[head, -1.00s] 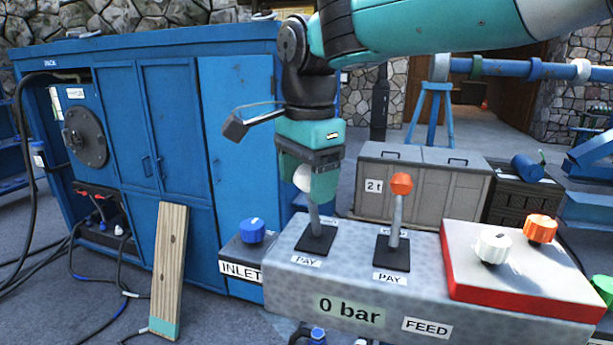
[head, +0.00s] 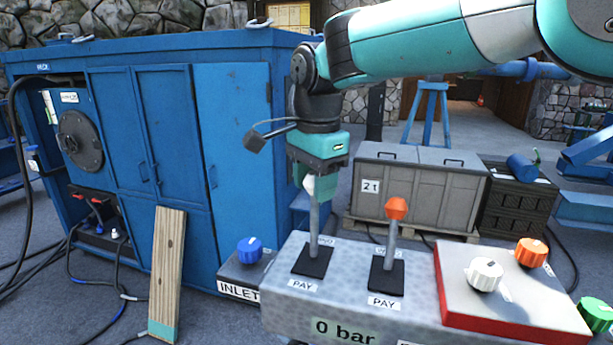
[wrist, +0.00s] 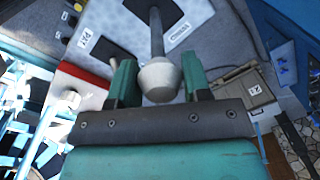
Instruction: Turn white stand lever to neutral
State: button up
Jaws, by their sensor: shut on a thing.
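The white-knobbed lever (head: 314,215) rises from a black square plate at the left of the grey control stand (head: 345,262). It stands close to upright in the head view. My gripper (head: 315,180) is over its top, shut on the white knob. In the wrist view the white knob (wrist: 158,80) sits between the two green fingers of my gripper (wrist: 154,80). The fingers partly hide the knob in the head view. The labels by the plate read "PAY" in front, and the one behind is partly hidden.
An orange-knobbed lever (head: 395,212) stands just right on the same stand. A red-edged panel (head: 450,275) holds a white dial (head: 485,274) and an orange dial (head: 531,252). A blue INLET knob (head: 249,250) is at left. A blue cabinet (head: 235,150) stands behind.

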jog(key=shift+s, duration=0.1)
jog(key=o, duration=1.3)
jog(key=shift+a, duration=0.1)
jog(key=shift+c, duration=0.2)
notch_tip(320, 180, up, 8)
jog(key=shift+s+r+b, duration=0.1)
jog(key=shift+s+b, duration=0.05)
jog(key=shift+b, duration=0.45)
notch_tip(320, 180, up, 9)
jog(key=p, duration=0.7)
jog(key=shift+s+d+p, duration=0.25)
jog(key=shift+p, duration=0.15)
jog(key=s+d+f+n+y+b, duration=0.1)
jog(key=s+d+f+n+b, duration=0.2)
jog(key=s+f+n+b, duration=0.2)
jog(key=s+d+f+n+y+b, duration=0.1)
jog(key=s+d+f+n+b, duration=0.3)
jog(key=s+f+n, duration=0.3)
jog(key=s+d+f+n+y+b, duration=0.1)
jog(key=s+d+f+n+b, duration=0.3)
jog(key=s+f, duration=0.9)
notch_tip(320, 180, down, 6)
jog(key=n+b, duration=0.2)
jog(key=shift+s+r+y+b, duration=0.15)
jog(key=shift+s+y+b, duration=0.1)
jog(key=shift+y+b, duration=0.15)
